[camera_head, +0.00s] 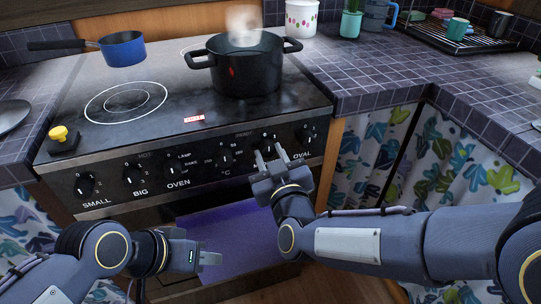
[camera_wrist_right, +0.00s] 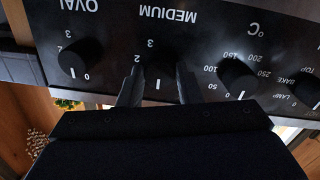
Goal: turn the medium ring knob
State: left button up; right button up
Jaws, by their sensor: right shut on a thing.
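The medium ring knob (camera_wrist_right: 158,68) is a black knob under the upside-down MEDIUM label in the right wrist view. My right gripper (camera_wrist_right: 158,92) has one finger on each side of it and is shut on it. A white mark shows on the knob's lower part, and the 2 and 3 show beside it. In the head view the right gripper (camera_head: 268,157) is at the stove's front panel, left of the OVAL knob (camera_head: 306,134), and covers most of the medium knob. My left gripper (camera_head: 207,258) is low in front of the oven, away from the knobs; its jaw opening is unclear.
The stove panel also carries the SMALL knob (camera_head: 85,185), BIG knob (camera_head: 133,174) and oven knobs. A steaming black pot (camera_head: 247,75) and a blue saucepan (camera_head: 123,48) stand on the hob. A yellow-knobbed item (camera_head: 60,139) sits at the hob's left front. A purple cloth (camera_head: 235,235) hangs below.

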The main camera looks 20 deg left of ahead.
jog(key=o, duration=1)
jog(key=v, duration=0.7)
jog(key=shift+s+d+p, duration=0.2)
jog(key=shift+s+p, duration=0.15)
jog(key=shift+p, duration=0.05)
